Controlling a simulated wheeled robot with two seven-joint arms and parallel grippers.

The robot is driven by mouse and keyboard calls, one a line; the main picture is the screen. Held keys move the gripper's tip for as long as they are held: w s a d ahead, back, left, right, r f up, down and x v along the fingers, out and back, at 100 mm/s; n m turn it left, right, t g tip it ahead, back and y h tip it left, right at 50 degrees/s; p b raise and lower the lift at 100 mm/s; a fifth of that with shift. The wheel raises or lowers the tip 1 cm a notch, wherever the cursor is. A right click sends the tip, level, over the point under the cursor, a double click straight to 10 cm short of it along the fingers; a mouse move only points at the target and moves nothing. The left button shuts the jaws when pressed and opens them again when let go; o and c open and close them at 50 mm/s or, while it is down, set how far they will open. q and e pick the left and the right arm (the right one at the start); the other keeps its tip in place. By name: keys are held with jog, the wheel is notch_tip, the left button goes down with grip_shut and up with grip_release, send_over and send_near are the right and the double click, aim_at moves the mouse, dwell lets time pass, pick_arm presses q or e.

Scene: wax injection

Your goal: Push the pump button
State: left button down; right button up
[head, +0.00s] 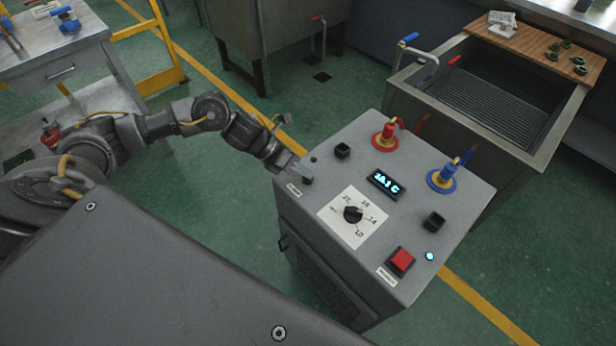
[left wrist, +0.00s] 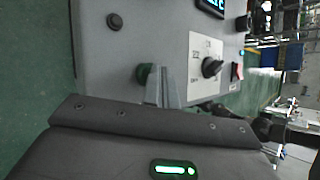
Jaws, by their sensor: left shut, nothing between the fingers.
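The grey machine (head: 330,270) stands in the middle right of the head view, with its control panel on top. My left gripper (head: 303,174) is shut and empty at the panel's left corner, above a small white label too small to read. In the left wrist view, the closed fingertips (left wrist: 163,86) are right beside a dark green button (left wrist: 147,74) on the panel. I cannot tell whether they touch it. In the head view the gripper mostly hides this button. A square red button (head: 401,260) with its own label is at the panel's front corner. My right gripper is not in view.
The panel also carries a dial (head: 353,214), a lit display (head: 385,183), black knobs, and red (head: 384,137) and blue (head: 441,180) fittings with upright handles. A metal sink (head: 440,97) stands behind. A workbench (head: 50,55) is at the far left. Green floor lies between.

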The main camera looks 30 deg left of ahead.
aim_at(303, 178)
pick_arm(q)
jog(key=shift+f, duration=0.1)
dwell(0.3)
jog(key=shift+r, duration=0.4)
jog(key=shift+r+p, duration=2.1)
jog(key=shift+r, duration=1)
jog(key=shift+f, duration=0.1)
